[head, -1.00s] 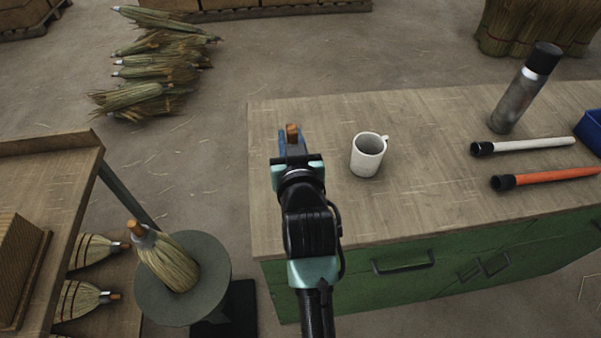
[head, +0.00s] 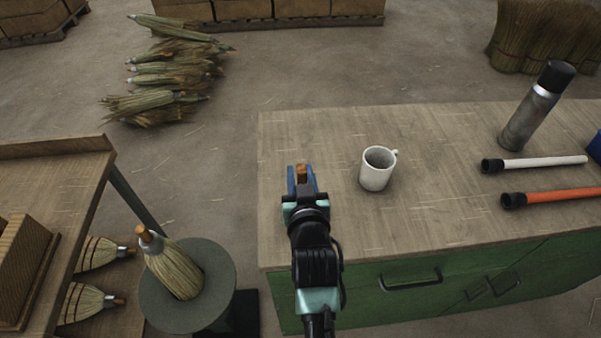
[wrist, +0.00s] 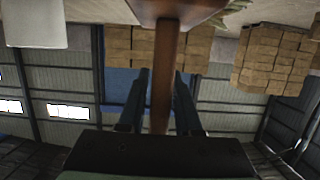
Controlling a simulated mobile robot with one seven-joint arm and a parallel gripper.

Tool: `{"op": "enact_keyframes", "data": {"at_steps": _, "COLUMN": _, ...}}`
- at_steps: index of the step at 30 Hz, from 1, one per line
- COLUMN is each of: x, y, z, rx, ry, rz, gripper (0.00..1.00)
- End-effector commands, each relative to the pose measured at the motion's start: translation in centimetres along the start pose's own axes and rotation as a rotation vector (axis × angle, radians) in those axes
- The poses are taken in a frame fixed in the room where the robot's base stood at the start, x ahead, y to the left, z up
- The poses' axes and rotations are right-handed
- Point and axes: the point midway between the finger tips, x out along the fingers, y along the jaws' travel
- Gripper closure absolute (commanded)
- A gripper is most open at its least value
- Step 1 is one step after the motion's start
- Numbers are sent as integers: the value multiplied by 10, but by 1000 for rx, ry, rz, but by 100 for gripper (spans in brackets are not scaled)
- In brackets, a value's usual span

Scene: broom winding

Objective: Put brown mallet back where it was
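The brown mallet is held in my gripper (head: 301,182). In the wrist view its brown handle (wrist: 165,85) runs between the two dark fingers, whose tips close on it. The mallet head (wrist: 178,8) is at the top edge of that upside-down view, so the mallet stands roughly upright with its head down. In the head view only the handle's brown end (head: 302,172) shows between the fingertips, over the left part of the workbench (head: 430,140). My gripper hides the head there, and I cannot tell whether it touches the bench top.
A white mug (head: 375,172) stands just right of my gripper. A round stool (head: 215,300) with a small broom (head: 172,268) stands to the left.

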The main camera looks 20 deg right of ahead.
Motion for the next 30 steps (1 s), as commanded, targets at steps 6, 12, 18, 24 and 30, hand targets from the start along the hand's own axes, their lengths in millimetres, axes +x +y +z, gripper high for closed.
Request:
{"op": "enact_keyframes", "data": {"at_steps": 6, "x": 0, "y": 0, "z": 0, "rx": 0, "ry": 0, "rz": 0, "gripper": 48}}
{"op": "enact_keyframes", "data": {"at_steps": 12, "x": -1, "y": 0, "z": -2, "rx": 0, "ry": 0, "rz": 0, "gripper": 48}}
{"op": "enact_keyframes", "data": {"at_steps": 18, "x": -16, "y": 0, "z": -2, "rx": 0, "ry": -2, "rz": 0, "gripper": 48}}
{"op": "enact_keyframes", "data": {"at_steps": 24, "x": -53, "y": 0, "z": -2, "rx": 0, "ry": -1, "rz": 1, "gripper": 48}}
{"op": "enact_keyframes", "data": {"at_steps": 30, "x": -90, "y": 0, "z": -2, "rx": -1, "ry": -1, "rz": 0, "gripper": 48}}
